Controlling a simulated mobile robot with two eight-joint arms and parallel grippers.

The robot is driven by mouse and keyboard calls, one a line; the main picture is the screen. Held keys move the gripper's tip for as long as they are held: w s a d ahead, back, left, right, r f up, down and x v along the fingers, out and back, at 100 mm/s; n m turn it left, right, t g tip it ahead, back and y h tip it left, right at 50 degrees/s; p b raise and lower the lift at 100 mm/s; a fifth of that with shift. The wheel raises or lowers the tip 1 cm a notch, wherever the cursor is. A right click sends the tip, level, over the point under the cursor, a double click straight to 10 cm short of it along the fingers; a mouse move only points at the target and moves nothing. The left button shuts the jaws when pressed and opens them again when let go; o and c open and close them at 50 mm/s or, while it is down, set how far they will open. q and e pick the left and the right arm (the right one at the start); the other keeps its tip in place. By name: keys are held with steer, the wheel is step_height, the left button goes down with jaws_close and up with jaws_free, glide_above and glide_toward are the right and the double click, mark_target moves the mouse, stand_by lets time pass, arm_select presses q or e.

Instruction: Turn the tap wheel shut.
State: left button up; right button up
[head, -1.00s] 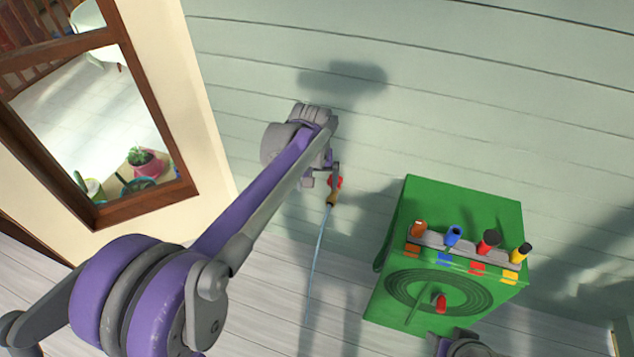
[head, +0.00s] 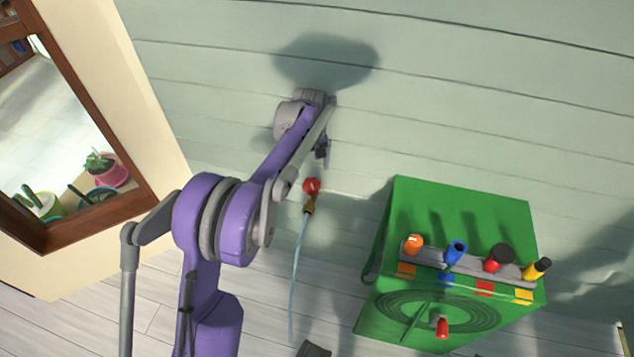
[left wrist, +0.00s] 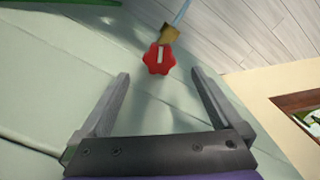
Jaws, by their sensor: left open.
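The tap wheel (head: 311,186) is a small red lobed knob on a brass tap (head: 309,205), low on the pale green wall. In the left wrist view the wheel (left wrist: 159,60) has a white mark across its middle and the brass part (left wrist: 170,33) lies behind it. My left gripper (head: 322,152) is close to the wall, just above the wheel in the head view. In the left wrist view my left gripper (left wrist: 160,75) is open, its fingers apart on either side of the wheel's line. The wheel appears beyond the fingertips, not clasped. My right gripper's fingers are not visible.
A pale blue hose (head: 294,270) hangs from the tap to the floor. A green box (head: 460,212) with coloured pegs and a red-handled crank stands to the right. A wood-framed window (head: 140,195) with potted plants is at left. Wall above the tap is bare.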

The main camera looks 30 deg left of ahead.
mark_target(311, 184)
arm_select(q)
step_height(311, 184, down, 8)
steer(key=shift+r+b, duration=0.1)
steer(key=shift+b, duration=0.6)
steer(key=shift+c, duration=0.3)
steer(key=c, duration=1.3)
steer(key=shift+m, duration=0.3)
steer(key=shift+a+m+p, duration=0.1)
steer(key=shift+m+p, duration=0.3)
steer(key=shift+m, duration=2.2)
steer(key=o, duration=1.4)
steer(key=shift+c, duration=0.2)
step_height(311, 184, up, 11)
steer(key=p, duration=0.2)
